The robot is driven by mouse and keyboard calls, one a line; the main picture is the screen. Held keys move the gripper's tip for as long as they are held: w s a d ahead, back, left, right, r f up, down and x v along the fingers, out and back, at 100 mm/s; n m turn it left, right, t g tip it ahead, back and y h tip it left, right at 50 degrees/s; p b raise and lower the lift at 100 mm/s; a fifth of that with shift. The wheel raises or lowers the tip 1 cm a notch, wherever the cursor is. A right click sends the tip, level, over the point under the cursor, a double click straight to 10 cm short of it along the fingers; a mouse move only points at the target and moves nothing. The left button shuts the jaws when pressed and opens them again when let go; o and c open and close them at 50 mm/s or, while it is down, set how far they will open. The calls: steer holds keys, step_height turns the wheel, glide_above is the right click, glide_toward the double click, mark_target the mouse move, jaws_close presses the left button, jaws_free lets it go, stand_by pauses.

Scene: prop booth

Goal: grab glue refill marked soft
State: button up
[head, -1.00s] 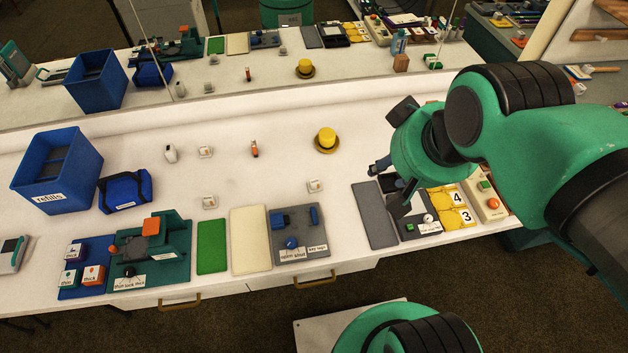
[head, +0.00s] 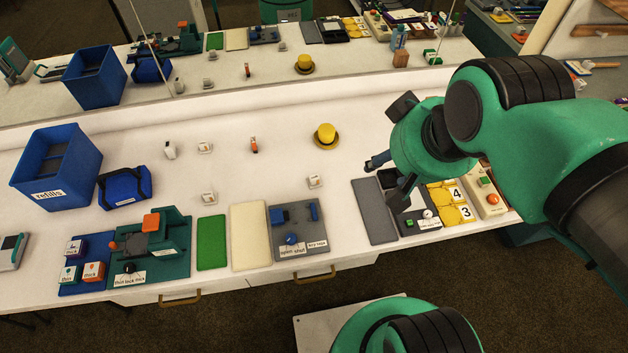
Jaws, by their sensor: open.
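Several small white pieces lie on the white table: one at the back left (head: 205,148), one at front centre (head: 208,198) and one to the right (head: 314,181). They have small labels or marks too small to read, so I cannot tell which one is marked soft. A white upright piece (head: 170,150) and a small orange-and-dark piece (head: 254,145) stand near the back. My gripper (head: 386,181) is open and empty, above the right part of the table, to the right of all these pieces.
A blue bin labelled refills (head: 72,192) stands at left, beside a blue bag (head: 125,188). A yellow hat (head: 326,136) is at the back. A green machine (head: 172,240), mats and a grey switch panel (head: 299,248) line the front edge. A mirror behind repeats the scene.

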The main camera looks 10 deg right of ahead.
steer(key=shift+w, duration=0.1)
steer(key=n+g+p, duration=0.1)
steer(key=g+p, duration=0.5)
steer(key=p, duration=0.6)
glide_above(314, 177)
step_height(314, 177, down, 23)
steer(key=shift+r, duration=0.1)
steer(key=shift+f+b, duration=0.95)
steer(key=shift+f, duration=3.35)
steer(key=shift+f, duration=0.1)
